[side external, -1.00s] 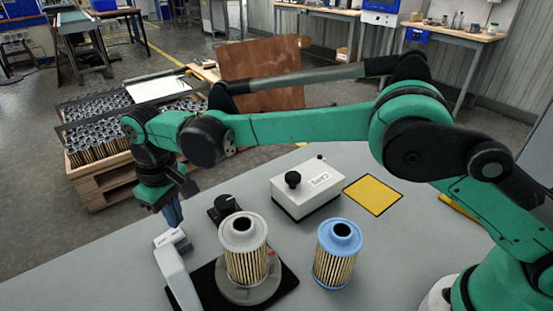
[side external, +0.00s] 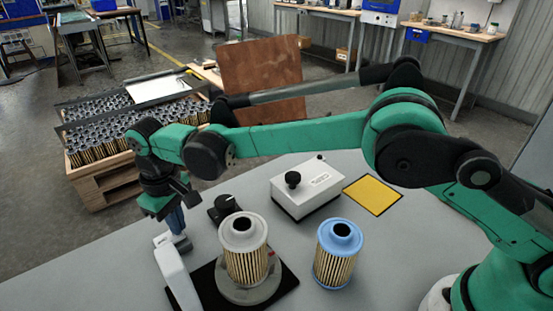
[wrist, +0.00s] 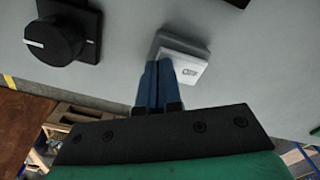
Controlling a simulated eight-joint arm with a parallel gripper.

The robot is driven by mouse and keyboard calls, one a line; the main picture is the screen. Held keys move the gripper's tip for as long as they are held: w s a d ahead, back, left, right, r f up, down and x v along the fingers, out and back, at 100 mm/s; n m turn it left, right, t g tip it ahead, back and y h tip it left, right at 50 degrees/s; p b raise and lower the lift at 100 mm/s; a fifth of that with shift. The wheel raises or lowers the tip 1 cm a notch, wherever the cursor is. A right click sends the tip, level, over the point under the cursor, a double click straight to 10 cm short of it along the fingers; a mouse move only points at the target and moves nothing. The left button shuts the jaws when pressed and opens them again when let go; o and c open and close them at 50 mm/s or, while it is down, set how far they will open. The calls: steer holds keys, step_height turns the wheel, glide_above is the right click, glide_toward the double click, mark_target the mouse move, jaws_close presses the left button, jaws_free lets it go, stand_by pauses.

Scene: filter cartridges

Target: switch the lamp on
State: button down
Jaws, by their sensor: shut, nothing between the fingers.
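A small white box (wrist: 180,62) with a dark mark on its top lies on the grey table in the wrist view. In the side view it is mostly hidden behind my gripper (side external: 180,238) and a white upright arm (side external: 176,272), which may be part of the lamp. My gripper is shut and empty, blue fingers pointing down. In the wrist view the fingertips (wrist: 159,66) overlap the near left edge of the box; I cannot tell whether they touch it. No lit lamp is clear to me.
A black rotary knob (side external: 223,208) stands close to my gripper. A white-capped filter (side external: 244,255) stands on a round grey base; a blue-capped filter (side external: 338,255) stands to its right. A white box with a black knob (side external: 308,190) and a yellow pad (side external: 373,194) lie behind.

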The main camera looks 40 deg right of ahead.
steer(key=shift+f, duration=0.2)
steer(key=shift+r, duration=3.55)
